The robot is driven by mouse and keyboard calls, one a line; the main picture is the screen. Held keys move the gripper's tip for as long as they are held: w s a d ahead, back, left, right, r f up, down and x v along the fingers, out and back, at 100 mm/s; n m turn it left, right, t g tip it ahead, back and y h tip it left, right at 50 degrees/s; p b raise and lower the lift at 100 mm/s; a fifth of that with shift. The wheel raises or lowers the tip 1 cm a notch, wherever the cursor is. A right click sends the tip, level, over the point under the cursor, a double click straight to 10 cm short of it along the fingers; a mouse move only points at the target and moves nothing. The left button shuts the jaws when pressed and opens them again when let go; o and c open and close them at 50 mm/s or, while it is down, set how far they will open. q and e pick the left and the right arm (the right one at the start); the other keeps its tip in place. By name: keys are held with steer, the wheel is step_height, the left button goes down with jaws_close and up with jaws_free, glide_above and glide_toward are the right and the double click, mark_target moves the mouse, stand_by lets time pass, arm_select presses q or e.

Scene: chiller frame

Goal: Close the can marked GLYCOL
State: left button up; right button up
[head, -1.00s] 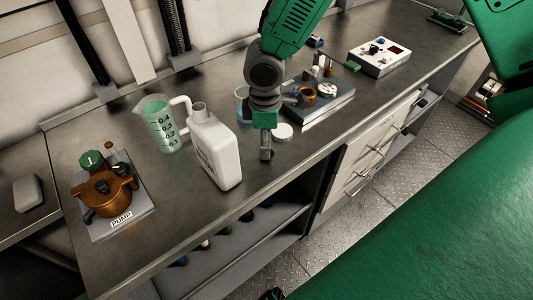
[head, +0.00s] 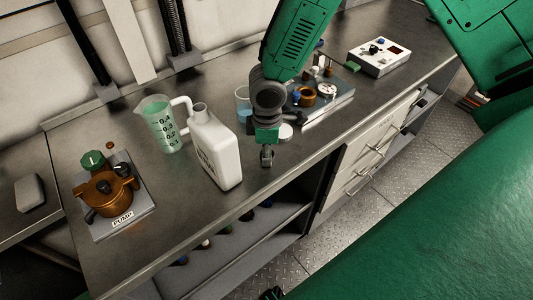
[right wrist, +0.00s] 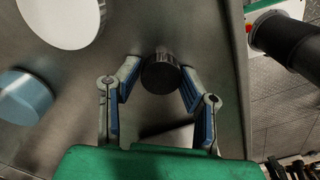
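The white can (head: 218,158) stands upright on the bench in the head view, with its neck (head: 198,107) bare and open at the top. Dark lettering on its side is too small to read. My right gripper (head: 267,160) is low over the bench, right of the can. In the right wrist view its fingers (right wrist: 160,82) are open on either side of a dark round cap (right wrist: 161,74). The fingertips are close to the cap; I cannot tell if they touch it. The gripper hides the cap in the head view. My left gripper is not in view.
A measuring jug (head: 160,124) stands behind the can, and a beaker (head: 243,97) stands behind the gripper. A pump (head: 108,192) is at left, and a tray (head: 330,103) of parts at right. Bare bench lies in front of the can.

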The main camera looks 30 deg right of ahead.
steer(key=shift+c, duration=0.4)
step_height(320, 180, up, 10)
stand_by(0.4)
